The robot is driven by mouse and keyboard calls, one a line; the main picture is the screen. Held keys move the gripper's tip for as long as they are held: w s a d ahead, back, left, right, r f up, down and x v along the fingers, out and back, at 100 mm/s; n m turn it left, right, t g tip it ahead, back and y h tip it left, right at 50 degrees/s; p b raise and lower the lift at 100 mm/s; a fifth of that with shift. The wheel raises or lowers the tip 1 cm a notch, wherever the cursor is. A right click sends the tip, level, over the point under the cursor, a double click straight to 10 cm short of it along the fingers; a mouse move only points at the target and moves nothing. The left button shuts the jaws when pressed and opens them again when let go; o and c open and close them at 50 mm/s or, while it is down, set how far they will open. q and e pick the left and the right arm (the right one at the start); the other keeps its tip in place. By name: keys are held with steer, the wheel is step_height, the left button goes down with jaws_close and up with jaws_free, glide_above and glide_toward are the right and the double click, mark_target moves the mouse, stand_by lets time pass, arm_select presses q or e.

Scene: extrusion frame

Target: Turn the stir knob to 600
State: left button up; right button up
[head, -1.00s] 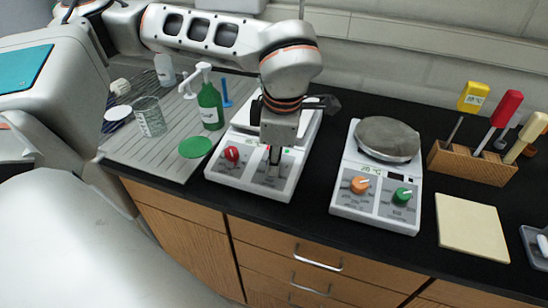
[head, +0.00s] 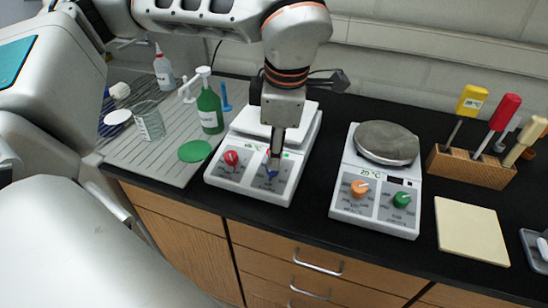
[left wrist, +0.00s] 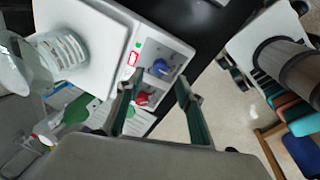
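The left hotplate stirrer (head: 237,187) is white, with a red knob (head: 231,158) and a blue knob (head: 271,173) on its front panel. My left gripper (head: 275,160) hangs above the panel, over the blue knob. In the left wrist view, its two green-padded fingers (left wrist: 156,92) are spread, with nothing between the pads. The blue knob (left wrist: 160,68) shows beyond and between the fingertips, apart from them. The knob labels are too small to read. My right gripper is not in view.
A second hotplate (head: 374,215) stands to the right with orange and green knobs and a grey round top. A green bottle (head: 210,108), beaker (head: 149,121) and green disc (head: 195,151) are on the left. A wooden tool rack (head: 470,167) and beige pad (head: 472,231) are on the right.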

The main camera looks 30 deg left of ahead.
arm_select(q)
steer(key=w+v, duration=0.1)
steer(key=v, duration=0.5)
steer(key=shift+s, duration=0.55)
steer(key=shift+r, duration=0.1)
